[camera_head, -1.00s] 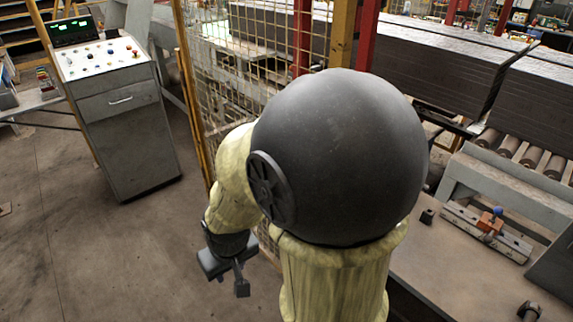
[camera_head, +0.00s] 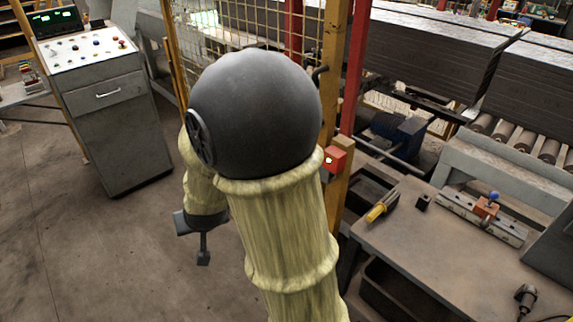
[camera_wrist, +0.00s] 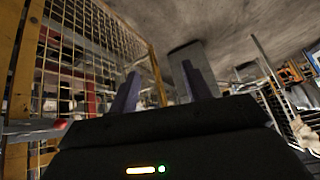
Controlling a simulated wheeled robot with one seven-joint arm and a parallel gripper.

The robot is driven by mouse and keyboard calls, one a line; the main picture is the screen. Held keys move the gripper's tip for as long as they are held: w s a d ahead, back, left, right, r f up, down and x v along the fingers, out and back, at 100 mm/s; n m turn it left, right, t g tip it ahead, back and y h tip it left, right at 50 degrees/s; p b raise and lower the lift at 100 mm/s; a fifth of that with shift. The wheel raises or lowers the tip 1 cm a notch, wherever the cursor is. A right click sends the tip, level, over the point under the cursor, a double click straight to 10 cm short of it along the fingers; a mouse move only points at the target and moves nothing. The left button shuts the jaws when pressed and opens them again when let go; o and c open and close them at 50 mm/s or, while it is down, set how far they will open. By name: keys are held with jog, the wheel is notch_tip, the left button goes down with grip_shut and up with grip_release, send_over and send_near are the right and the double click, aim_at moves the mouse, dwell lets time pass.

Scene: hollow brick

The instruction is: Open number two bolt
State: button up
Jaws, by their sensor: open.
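I cannot make out a numbered bolt in either view. A yellow-framed mesh fence (camera_head: 265,30) stands behind my arm, and it also fills the left of the wrist view (camera_wrist: 75,45). A small red knob or tip (camera_wrist: 60,124) shows at the lower left of the wrist view; I cannot tell whether it belongs to a bolt. A dark hook-shaped handle (camera_head: 320,77) shows by the yellow post. My gripper (camera_head: 203,257) hangs over the floor in front of the fence, partly hidden by my arm. In the wrist view my gripper's fingers (camera_wrist: 160,88) are apart with nothing between them.
A grey control cabinet (camera_head: 122,120) stands at left. A red box (camera_head: 334,160) is on the yellow post. A workbench (camera_head: 430,255) at right holds a yellow-handled tool (camera_head: 382,206) and a blue-knobbed fixture (camera_head: 487,207). The floor (camera_head: 90,250) between cabinet and arm is clear.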

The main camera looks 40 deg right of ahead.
jog(key=w+d+f+m+t+h+b, duration=0.2)
jog(key=w+d+m+t+h, duration=0.15)
jog(key=w+d+h, duration=0.35)
jog(key=s+d+m+g+h+b, duration=0.2)
jog(key=s+d+m+g+h, duration=0.2)
jog(key=d+h, duration=0.5)
jog(key=shift+d+f+m+g+h+b, duration=0.2)
jog(key=shift+m+g+h+b, duration=0.2)
jog(key=shift+m+g, duration=0.7)
jog(key=shift+t, duration=0.25)
jog(key=p+x, duration=0.3)
jog(key=x, duration=1.4)
jog(key=shift+d+f, duration=0.1)
jog(key=shift+d, duration=0.1)
